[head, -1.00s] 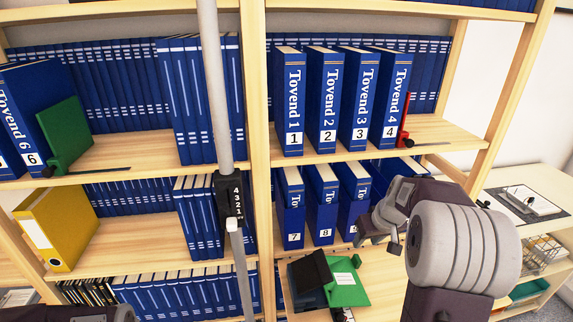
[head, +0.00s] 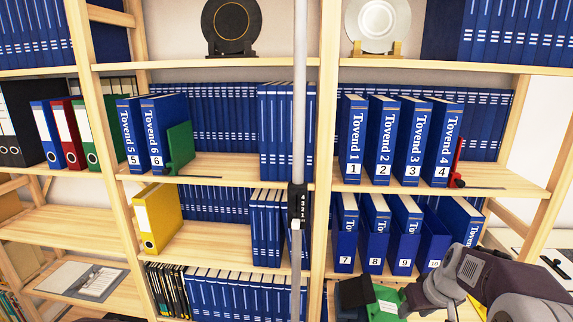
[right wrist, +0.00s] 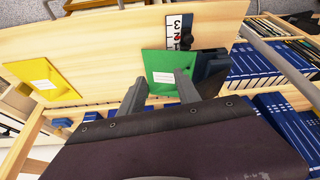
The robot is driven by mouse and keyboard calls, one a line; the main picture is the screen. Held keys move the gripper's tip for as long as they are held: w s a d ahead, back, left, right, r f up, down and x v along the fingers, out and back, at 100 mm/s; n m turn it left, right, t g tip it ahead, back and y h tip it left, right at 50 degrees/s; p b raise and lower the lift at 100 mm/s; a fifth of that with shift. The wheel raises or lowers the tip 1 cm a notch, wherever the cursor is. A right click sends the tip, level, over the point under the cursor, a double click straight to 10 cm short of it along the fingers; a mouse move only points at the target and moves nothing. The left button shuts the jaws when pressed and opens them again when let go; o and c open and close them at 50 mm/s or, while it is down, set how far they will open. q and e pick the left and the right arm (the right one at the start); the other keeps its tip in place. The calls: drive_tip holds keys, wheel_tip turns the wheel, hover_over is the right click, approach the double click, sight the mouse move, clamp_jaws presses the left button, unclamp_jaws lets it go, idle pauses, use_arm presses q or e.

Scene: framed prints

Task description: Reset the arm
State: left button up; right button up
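My right arm comes in at the lower right of the head view, in front of the shelves, and its gripper is partly cut off or hidden there. In the right wrist view my right gripper (right wrist: 160,86) shows two dark fingers standing apart, with nothing clearly held between them. A green piece with a white label (right wrist: 166,72) shows just past the fingertips; I cannot tell whether they touch it. The green piece also shows at the bottom of the head view (head: 386,304), beside a black block (head: 355,292). My left gripper is not in view.
Numbered blue Tovend binders (head: 383,140) stand on the middle shelf (head: 220,166), with a red bookend (head: 456,160) and a green bookend (head: 180,147). More binders (head: 374,232) stand below, close to my right arm. A yellow binder (head: 157,218) stands lower left. Plates sit above.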

drive_tip(key=s+a+f+n+g, duration=0.1)
drive_tip(key=s+a+f, duration=0.1)
drive_tip(key=s+a, duration=0.3)
drive_tip(key=s+a+f+n+g, duration=0.1)
drive_tip(key=s+a+f+n, duration=0.15)
drive_tip(key=a, duration=0.45)
drive_tip(key=s+a+f+m+g, duration=0.25)
drive_tip(key=s+f, duration=0.25)
drive_tip(key=s, duration=0.5)
wheel_tip(320, 180, up, 12)
drive_tip(key=d+m+t+p, duration=0.1)
drive_tip(key=p, duration=1.1)
drive_tip(key=shift+w+m, duration=0.3)
drive_tip(key=shift+w, duration=0.15)
drive_tip(key=shift+d, duration=0.1)
